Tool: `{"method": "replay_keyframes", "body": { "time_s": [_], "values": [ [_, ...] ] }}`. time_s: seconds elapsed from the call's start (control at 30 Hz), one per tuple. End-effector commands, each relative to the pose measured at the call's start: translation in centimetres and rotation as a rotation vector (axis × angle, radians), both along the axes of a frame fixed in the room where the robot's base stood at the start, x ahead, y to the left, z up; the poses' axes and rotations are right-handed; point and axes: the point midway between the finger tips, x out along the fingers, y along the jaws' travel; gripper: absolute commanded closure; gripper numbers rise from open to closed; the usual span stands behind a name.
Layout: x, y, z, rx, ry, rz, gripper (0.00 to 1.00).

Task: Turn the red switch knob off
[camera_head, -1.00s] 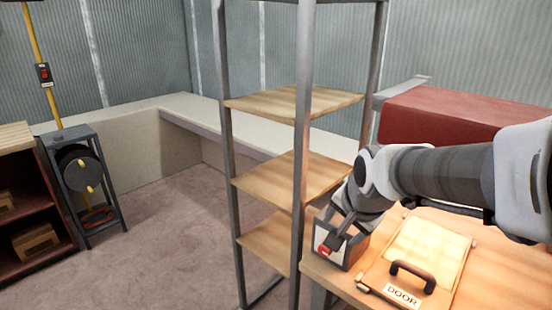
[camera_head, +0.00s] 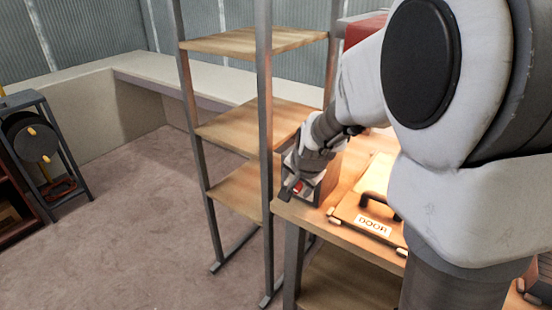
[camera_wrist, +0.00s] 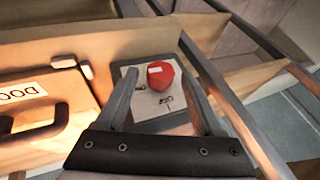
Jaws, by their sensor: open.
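The red switch knob (camera_wrist: 160,75) sits on a light plate on a dark switch box (camera_wrist: 150,100), with a white mark on the knob. My gripper (camera_wrist: 155,68) is open, with one finger on each side of the knob in the wrist view. Whether the fingers touch it cannot be told. In the head view my gripper (camera_head: 288,188) is in front of the box.
A metal-framed shelf rack (camera_head: 264,130) stands close on the left. A reel stand (camera_head: 35,145) is farther left. The floor between is clear.

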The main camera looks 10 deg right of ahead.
Motion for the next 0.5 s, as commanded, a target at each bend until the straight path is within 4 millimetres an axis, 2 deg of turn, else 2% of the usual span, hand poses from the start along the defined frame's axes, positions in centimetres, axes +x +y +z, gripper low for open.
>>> {"method": "replay_keyframes", "body": {
  "time_s": [0.33, 0.5],
  "values": [
    [0.20, 0.00, -0.32, 0.000, 0.001, 0.001, 0.31],
    [0.18, 0.00, -0.32, 0.000, 0.001, 0.001, 0.61]
  ]
}}
